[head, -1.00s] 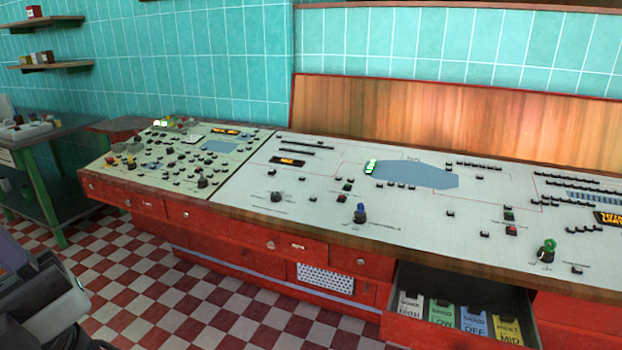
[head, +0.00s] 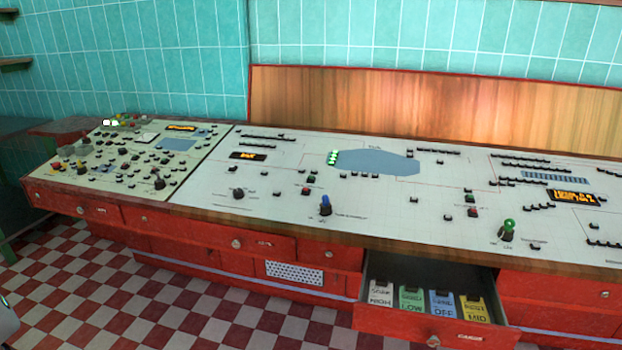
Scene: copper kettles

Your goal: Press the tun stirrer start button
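The white control panel (head: 400,225) slopes across the red desk. A blue tun outline (head: 375,161) is drawn on it, with lit green marks at its left end. A small green button (head: 311,178) sits above a red button (head: 306,190) below the outline. A second green button (head: 469,197) sits above another red button (head: 472,211) farther right. The labels are too small to read, so I cannot tell which is the tun stirrer start button. My gripper is not in view; only a sliver of my own body shows at the lower left edge.
A blue-topped lever (head: 325,205) and a green-topped knob (head: 508,228) stand up from the panel. An open drawer (head: 433,340) with several coloured cards juts out in front. A cream panel (head: 110,176) adjoins at left. The checkered floor (head: 170,305) at front left is clear.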

